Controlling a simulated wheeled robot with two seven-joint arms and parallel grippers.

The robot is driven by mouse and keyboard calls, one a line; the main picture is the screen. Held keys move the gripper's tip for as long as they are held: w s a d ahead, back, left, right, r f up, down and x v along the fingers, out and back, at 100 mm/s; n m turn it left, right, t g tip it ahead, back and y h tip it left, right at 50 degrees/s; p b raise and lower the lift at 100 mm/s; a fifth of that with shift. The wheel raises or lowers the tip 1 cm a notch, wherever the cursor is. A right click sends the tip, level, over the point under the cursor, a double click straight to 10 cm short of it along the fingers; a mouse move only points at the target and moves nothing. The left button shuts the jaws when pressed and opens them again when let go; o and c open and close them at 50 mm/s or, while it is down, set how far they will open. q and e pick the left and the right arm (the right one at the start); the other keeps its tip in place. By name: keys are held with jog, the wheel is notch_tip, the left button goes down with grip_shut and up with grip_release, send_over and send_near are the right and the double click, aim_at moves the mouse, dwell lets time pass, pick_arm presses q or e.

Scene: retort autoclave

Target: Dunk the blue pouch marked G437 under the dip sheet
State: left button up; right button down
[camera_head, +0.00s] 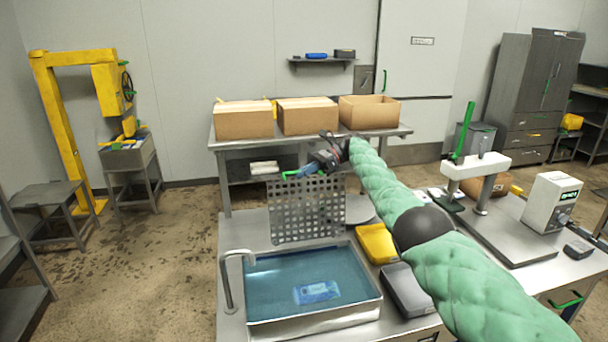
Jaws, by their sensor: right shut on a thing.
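A blue pouch (317,292) lies flat in the water of a steel tank (350,319), near its front middle. It has a pale label, but the marking is too small to read. The dip sheet (290,212), a grey perforated plate, is held upright above the tank's back edge, clear of the pouch. My right gripper (318,166) is shut on the sheet at its top edge; the exact grip is hard to make out. My right arm reaches in from the lower right. My left gripper is not in view.
A yellow tray (376,243) and a grey tray (407,289) stand right of the tank. A bent tap (228,283) rises at its left. Behind, cardboard boxes (307,116) stand on a table. A white sealing device (476,165) stands to the right.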

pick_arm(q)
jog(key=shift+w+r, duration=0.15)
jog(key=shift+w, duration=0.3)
pick_arm(e)
jog(key=shift+w+f, duration=0.15)
jog(key=shift+f, duration=0.25)
jog(key=c, duration=1.5)
grip_release()
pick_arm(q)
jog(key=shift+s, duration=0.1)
pick_arm(e)
jog(key=shift+o, duration=0.2)
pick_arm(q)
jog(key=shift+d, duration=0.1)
